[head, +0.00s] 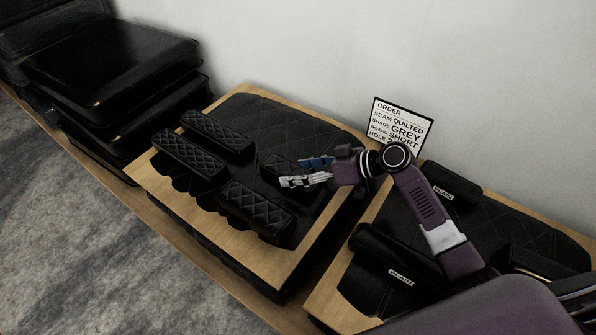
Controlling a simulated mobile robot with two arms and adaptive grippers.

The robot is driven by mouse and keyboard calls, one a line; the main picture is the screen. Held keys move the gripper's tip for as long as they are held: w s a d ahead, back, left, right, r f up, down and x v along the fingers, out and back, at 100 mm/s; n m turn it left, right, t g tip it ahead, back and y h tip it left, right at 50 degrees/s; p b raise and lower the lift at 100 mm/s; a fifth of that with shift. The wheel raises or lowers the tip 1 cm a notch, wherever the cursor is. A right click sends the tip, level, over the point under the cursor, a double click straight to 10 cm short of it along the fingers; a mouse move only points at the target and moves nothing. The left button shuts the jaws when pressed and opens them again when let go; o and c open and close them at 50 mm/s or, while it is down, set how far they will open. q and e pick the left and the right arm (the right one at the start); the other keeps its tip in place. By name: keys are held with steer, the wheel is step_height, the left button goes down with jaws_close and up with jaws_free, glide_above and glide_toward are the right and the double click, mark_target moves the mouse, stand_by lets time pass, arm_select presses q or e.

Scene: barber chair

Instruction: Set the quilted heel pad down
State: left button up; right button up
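Several black quilted pads lie on the left wooden board (153,180): one at the back (217,135), one at the left (188,156) and one at the front (257,209). Another black quilted pad (280,168) is at the right of this group, partly hidden by my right gripper (309,171). The gripper's blue and silver fingers are apart and cross over that pad from the right. I see no pad clearly pinched between them, and cannot tell whether they touch it. My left gripper is not in view.
An order card (400,127) reading seam quilted, shade grey, board short leans by the wall. A second board (331,300) at the right carries black pads with "PLAIN" tags (443,193). Black cushions (110,65) are stacked at the upper left.

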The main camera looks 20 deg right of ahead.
steer(key=shift+r, duration=0.15)
steer(key=shift+d+r, duration=0.15)
steer(key=p+v, duration=0.3)
steer(key=v, duration=0.8)
steer(key=shift+s+d, duration=0.2)
steer(key=shift+s, duration=0.05)
